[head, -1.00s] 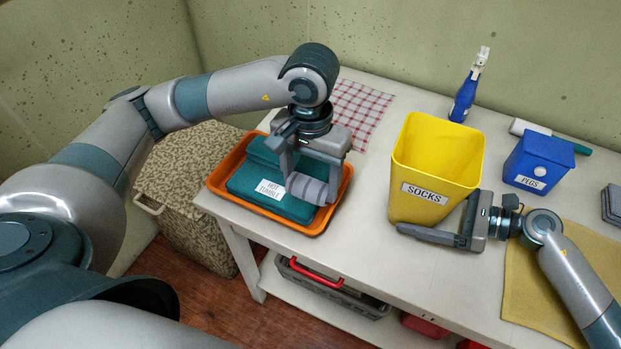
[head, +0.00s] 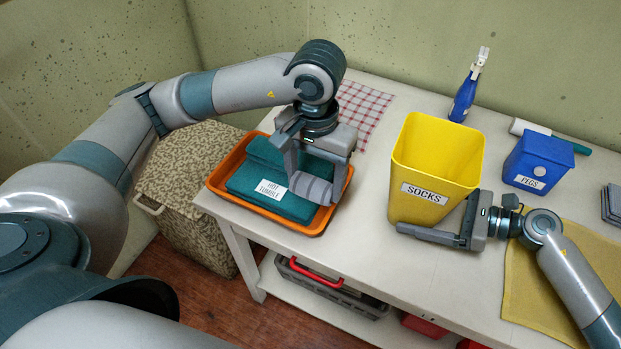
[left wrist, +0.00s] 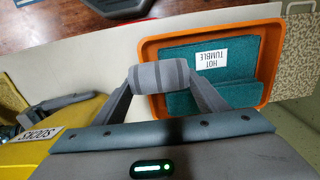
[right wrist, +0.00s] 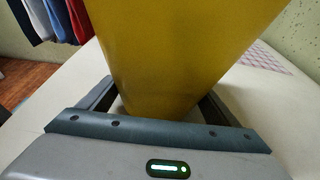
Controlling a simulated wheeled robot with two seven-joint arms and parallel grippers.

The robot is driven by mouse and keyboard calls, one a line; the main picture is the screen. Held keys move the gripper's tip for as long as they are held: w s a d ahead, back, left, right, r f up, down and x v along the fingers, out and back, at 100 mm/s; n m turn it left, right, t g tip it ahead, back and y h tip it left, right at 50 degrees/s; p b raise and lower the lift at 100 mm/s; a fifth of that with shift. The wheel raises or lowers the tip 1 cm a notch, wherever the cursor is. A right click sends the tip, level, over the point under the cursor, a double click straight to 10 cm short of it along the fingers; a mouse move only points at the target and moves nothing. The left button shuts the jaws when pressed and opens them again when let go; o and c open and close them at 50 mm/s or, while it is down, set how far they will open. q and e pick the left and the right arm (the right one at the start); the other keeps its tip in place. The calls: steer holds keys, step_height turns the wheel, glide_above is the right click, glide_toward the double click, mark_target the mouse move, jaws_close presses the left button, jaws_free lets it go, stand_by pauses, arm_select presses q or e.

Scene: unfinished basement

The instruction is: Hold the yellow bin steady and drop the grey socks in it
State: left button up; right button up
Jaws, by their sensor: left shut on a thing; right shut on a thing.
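The yellow bin (head: 432,165), labelled SOCKS, stands upright on the table and looks empty from above. My right gripper (head: 428,228) is shut on its lower part; in the right wrist view the bin (right wrist: 170,60) fills the space between the fingers (right wrist: 160,100). The grey socks (head: 311,188) are a striped grey roll. My left gripper (head: 308,180) is shut on them over the orange tray (head: 330,218), left of the bin. In the left wrist view the roll (left wrist: 163,84) sits between both fingertips, at the tray's edge.
Folded teal cloth (head: 270,155) with a HOT TUMBLE label lies in the tray. Behind the bin is a blue spray bottle (head: 464,98); right of it is a blue PEGS box (head: 538,160). A yellow cloth (head: 530,290) lies under my right arm. Table between tray and bin is clear.

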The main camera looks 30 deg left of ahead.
mark_target(408, 175)
arm_select(q)
steer(key=shift+m, duration=0.9)
steer(key=w+d+r, duration=0.1)
steer(key=d+r, duration=0.4)
steer(key=w+d+r, duration=0.1)
steer(key=d+r, duration=0.4)
steer(key=w+d+r, duration=0.1)
steer(key=d+r, duration=0.4)
steer(key=shift+d+r, duration=0.1)
steer(key=shift+d, duration=0.3)
steer(key=w+d+r+n, duration=0.2)
steer(key=w+r, duration=0.1)
steer(key=w, duration=0.4)
steer(key=shift+w+r, duration=0.3)
steer(key=shift+f, duration=0.15)
steer(key=shift+a+f, duration=0.1)
steer(key=shift+f, duration=2.8)
steer(key=o, duration=1.1)
steer(key=shift+o, duration=0.2)
steer(key=shift+r, duration=0.15)
step_height(408, 175, up, 12)
